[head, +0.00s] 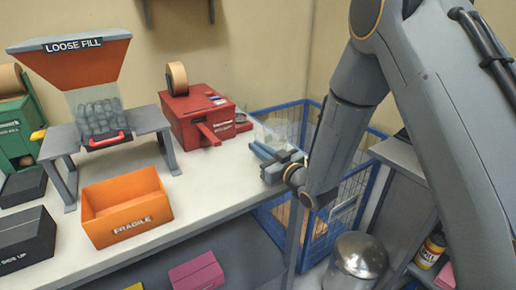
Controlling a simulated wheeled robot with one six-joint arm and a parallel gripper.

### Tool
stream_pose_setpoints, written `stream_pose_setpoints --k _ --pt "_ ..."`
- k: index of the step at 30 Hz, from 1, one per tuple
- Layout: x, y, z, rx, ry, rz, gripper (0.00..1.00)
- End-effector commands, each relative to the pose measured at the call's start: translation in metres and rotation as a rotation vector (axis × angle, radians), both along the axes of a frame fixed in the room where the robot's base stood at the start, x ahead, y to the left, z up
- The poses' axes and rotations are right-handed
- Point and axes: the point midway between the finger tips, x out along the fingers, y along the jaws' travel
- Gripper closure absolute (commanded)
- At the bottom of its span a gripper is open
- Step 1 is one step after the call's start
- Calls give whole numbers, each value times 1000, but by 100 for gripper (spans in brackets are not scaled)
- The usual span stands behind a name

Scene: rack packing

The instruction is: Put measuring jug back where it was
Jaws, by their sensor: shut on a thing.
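My gripper (262,154) is at the right end of the white table, beside the red machine and in front of the blue-framed cage. It is shut on a clear, see-through thing that looks like the measuring jug (268,133). Only a pale part of the jug shows above and behind the fingers. The fingers and wrist cover the rest. I cannot tell whether the jug touches the table.
A red tape machine (204,118) stands just left of my gripper. An orange FRAGILE box (127,207) and a LOOSE FILL hopper (82,72) stand further left. A blue-framed wire cage (345,205) and a metal bin (360,258) are right. The table (215,180) is clear in front.

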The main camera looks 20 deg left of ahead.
Motion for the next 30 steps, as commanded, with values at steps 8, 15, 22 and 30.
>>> stream_pose_setpoints --k 8,15,22,30 --pt "0 0 -2 2 -3 0 100" --pt "0 0 -6 0 0 0 86" --pt "0 0 -6 0 0 0 74" --pt "-5 -8 -3 1 1 -2 74"
